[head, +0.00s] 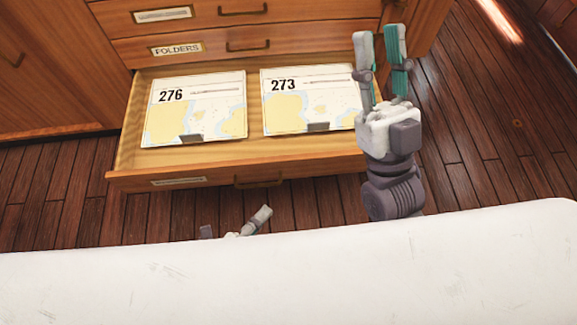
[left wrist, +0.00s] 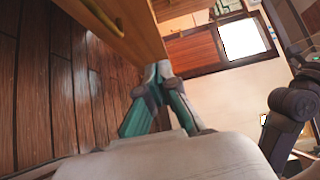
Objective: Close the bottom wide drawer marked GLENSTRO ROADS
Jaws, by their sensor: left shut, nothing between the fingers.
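The bottom wide drawer (head: 215,176) stands pulled out from the wooden cabinet in the head view. Its front carries a small label (head: 178,182), too small to read, and a brass handle (head: 258,181). Two charts, 276 (head: 200,118) and 273 (head: 312,108), lie inside. My left gripper (left wrist: 160,74) is shut and empty, its tips close to the drawer front (left wrist: 125,30) in the left wrist view; contact is unclear. In the head view it is mostly hidden. My right gripper (head: 382,50) is open and empty, over the drawer's right end.
Above is a shut drawer marked FOLDERS (head: 177,49), with another shut drawer (head: 200,14) over it. Dark plank floor (head: 480,150) is clear at the right. My white body covers the bottom of the head view.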

